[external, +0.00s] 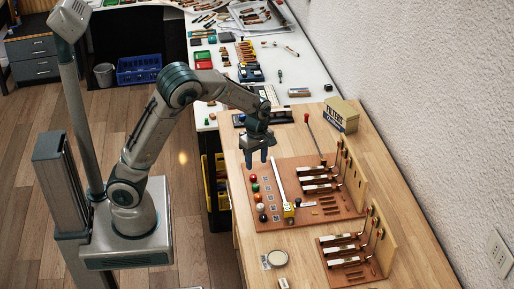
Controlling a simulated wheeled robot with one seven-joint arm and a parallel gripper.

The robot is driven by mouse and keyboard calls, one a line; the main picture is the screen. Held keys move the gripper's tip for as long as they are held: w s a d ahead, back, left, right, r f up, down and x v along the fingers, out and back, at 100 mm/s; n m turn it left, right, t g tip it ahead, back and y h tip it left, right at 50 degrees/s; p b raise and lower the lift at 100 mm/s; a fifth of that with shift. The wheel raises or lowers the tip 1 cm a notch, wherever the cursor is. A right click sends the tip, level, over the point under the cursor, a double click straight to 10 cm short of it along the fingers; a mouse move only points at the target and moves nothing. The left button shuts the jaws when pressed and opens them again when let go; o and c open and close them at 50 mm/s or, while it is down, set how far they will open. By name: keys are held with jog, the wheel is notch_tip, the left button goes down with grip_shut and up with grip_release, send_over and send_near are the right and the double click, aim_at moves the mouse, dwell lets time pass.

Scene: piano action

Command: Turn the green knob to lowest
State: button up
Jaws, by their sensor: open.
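The green knob (255,187) is a small round knob in a column of coloured knobs along the left edge of a brown board (300,217). A red knob (253,177) is just behind it, and a pale knob (260,207) is nearer the camera. My gripper (257,161) points down above the far left part of the board, a little behind the green knob in the picture. Its fingers are apart with nothing seen between them. It appears clear of the knobs. The green knob's pointer or setting is too small to read.
Piano action parts with upright hammers (320,179) stand further right, with a second board (351,262) nearer. Bare wood (250,246) shows at front left.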

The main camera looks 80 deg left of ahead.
jog(key=shift+r, duration=1.7)
jog(key=s+d+r+m+t, duration=0.2)
jog(key=s+d+r+m, duration=0.3)
jog(key=s+d+m, duration=0.2)
jog(key=s+d+r+m+t, duration=0.2)
jog(key=s+d+r+m, duration=0.3)
jog(key=s+d+m, duration=0.3)
jog(key=s+m, duration=0.4)
jog(key=m, duration=0.4)
jog(key=shift+r+m, duration=0.2)
jog(key=shift+m, duration=0.1)
jog(key=shift+w, duration=0.1)
dwell(0.8)
